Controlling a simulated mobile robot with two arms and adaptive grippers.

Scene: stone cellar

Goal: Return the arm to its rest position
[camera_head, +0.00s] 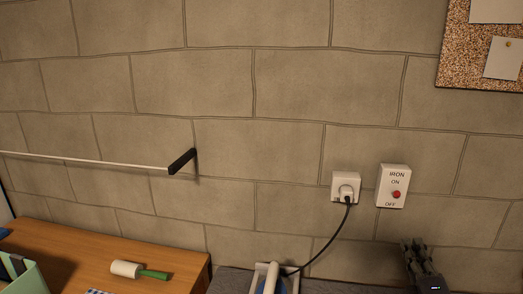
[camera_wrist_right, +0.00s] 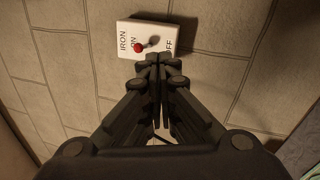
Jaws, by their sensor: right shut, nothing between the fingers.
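My right gripper (camera_head: 413,245) is at the lower right of the head view, below the wall switch, with its fingers pointing up. It also shows in the right wrist view (camera_wrist_right: 160,60), where its fingers are together with nothing between them. The white switch box (camera_head: 392,172) is marked IRON, ON and OFF and has a red-knobbed lever (camera_head: 396,194). In the right wrist view the switch box (camera_wrist_right: 126,28) lies just beyond the fingertips, and the red knob (camera_wrist_right: 138,48) appears on the ON side. I cannot tell whether the fingertips touch the box. My left gripper is not in view.
A socket (camera_head: 345,186) holds a plug whose black cord runs down to an iron (camera_head: 268,278) on a grey surface. A wooden table (camera_head: 75,248) holds a green-handled roller (camera_head: 130,270) and a green bin (camera_head: 30,279). A rod (camera_head: 90,159) juts along the wall.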

